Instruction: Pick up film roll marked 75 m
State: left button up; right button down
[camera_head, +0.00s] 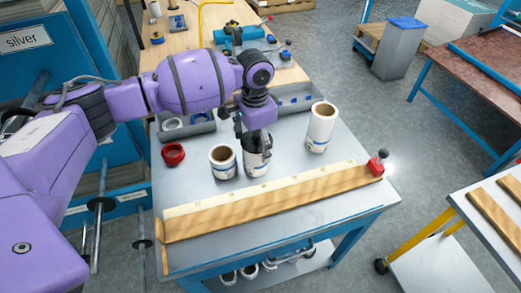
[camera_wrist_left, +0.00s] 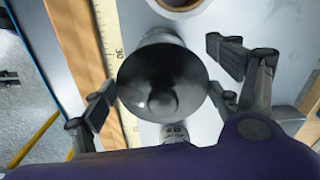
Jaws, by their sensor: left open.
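My left gripper (camera_head: 255,143) is over the table at the middle roll (camera_head: 257,168), which shows a dark upper part and a white and blue lower part. The gripper hides much of this roll. In the left wrist view the open fingers of the left gripper (camera_wrist_left: 162,82) stand on either side of a dark, round, domed thing (camera_wrist_left: 160,75). A small printed label (camera_wrist_left: 174,133) shows below it, too small to read surely. A shorter white roll (camera_head: 222,165) stands to the left and a taller white roll (camera_head: 321,128) to the right. My right gripper is not in view.
A wooden strip (camera_head: 280,203) with a pale ruler edge lies along the table front, with a red-knobbed item (camera_head: 378,163) at its right end. A red ring (camera_head: 173,154) lies at left. Grey trays (camera_head: 187,127) stand behind.

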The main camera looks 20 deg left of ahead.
pick_arm(q)
jog(key=shift+f, duration=0.6)
jog(key=c, duration=1.4)
jog(key=shift+o, duration=0.2)
jog(key=shift+r, duration=0.15)
